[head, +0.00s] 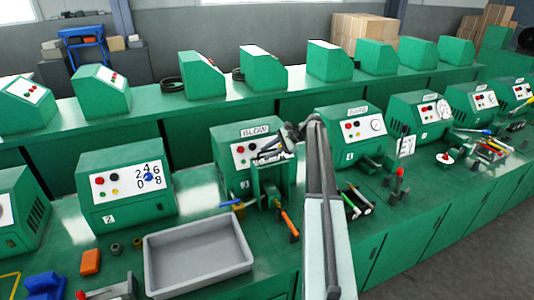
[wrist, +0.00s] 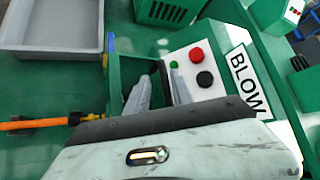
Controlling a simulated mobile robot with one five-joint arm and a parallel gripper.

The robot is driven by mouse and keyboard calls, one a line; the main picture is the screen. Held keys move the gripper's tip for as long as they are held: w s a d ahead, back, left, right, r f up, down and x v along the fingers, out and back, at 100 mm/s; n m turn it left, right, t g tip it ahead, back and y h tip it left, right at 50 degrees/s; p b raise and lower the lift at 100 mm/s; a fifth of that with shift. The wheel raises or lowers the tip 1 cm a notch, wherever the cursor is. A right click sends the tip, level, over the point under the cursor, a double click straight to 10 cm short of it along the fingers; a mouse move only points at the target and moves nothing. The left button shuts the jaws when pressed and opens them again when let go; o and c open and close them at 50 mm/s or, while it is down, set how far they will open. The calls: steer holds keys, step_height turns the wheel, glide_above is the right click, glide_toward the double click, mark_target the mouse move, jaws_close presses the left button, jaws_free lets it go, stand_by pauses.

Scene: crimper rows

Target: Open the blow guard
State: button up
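The blow machine (head: 240,152) is a green box with a sloped white panel and a BLOW label. In the wrist view its panel (wrist: 205,75) shows red, black and green buttons. A green upright housing (head: 272,185) at its front seems to be the blow guard; in the wrist view a dark green part (wrist: 130,68) lies by my fingers. My gripper (head: 262,152) is at the top of this housing, in front of the panel. In the wrist view its two pale fingers (wrist: 160,84) stand apart with a dark strip between them. I cannot tell whether they touch it.
An orange-handled tool (head: 289,222) lies in front of the housing. A grey tray (head: 198,290) stands on the bench to the left. Similar green machines (head: 125,185) stand on both sides. Loose tools (head: 355,200) lie to the right of my arm.

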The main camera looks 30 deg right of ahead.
steer(key=p+v, duration=0.4)
steer(key=v, duration=0.3)
steer(key=shift+r+p, duration=0.3)
steer(key=shift+p, duration=0.1)
steer(key=shift+s+d+r, duration=0.1)
steer(key=shift+s+d, duration=0.05)
steer(key=shift+d, duration=0.15)
